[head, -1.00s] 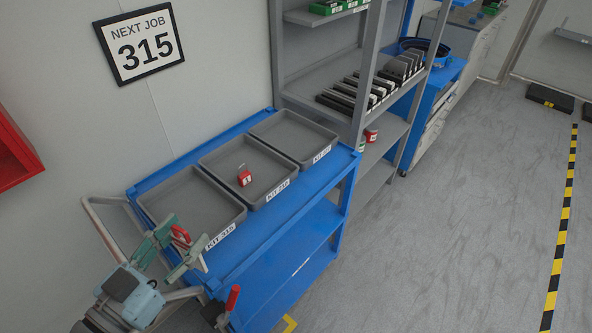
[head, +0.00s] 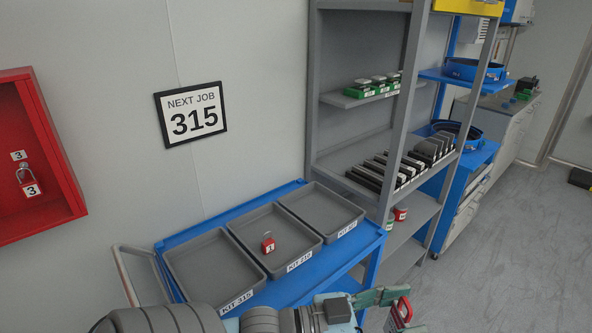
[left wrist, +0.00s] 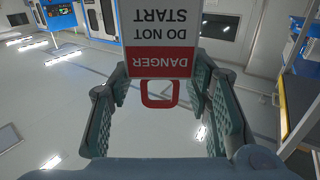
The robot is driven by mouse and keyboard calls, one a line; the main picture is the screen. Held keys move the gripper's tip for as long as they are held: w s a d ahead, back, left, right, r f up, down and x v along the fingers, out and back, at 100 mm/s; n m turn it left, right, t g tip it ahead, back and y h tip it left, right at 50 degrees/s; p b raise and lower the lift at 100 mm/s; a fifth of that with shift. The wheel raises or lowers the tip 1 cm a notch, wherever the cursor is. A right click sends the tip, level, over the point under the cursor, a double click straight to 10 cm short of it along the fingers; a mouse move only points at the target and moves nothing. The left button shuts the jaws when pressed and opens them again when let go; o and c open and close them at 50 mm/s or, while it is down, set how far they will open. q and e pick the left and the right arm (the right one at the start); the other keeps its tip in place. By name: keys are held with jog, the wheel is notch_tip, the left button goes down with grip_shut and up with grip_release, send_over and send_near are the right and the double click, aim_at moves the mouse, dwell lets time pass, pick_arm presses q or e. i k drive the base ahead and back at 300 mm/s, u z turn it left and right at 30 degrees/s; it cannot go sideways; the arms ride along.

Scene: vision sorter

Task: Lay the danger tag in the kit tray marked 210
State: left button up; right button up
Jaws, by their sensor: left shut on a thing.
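The danger tag (left wrist: 160,35) is a white and red card reading "DANGER DO NOT START", upside down in the left wrist view, with a red loop (left wrist: 160,93) between the fingers. My left gripper (left wrist: 160,86) is shut on it. In the head view the gripper (head: 392,300) is at the bottom, right of the trays, with red of the tag (head: 403,308) at its fingers. The kit tray marked 210 (head: 300,242) is the middle grey tray and holds a red padlock (head: 268,244) marked 1. My right gripper is not in view.
The tray marked 315 (head: 185,264) on the left and the right tray (head: 325,208) look empty. All stand on a blue cart (head: 290,288). A grey shelf rack (head: 410,110) stands behind to the right. A red wall cabinet (head: 68,185) hangs at left.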

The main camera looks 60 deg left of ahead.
aim_at(281, 236)
jog(key=i, duration=3.05)
jog(key=u, duration=3.2)
jog(key=i, duration=0.55)
jog(key=z, duration=0.05)
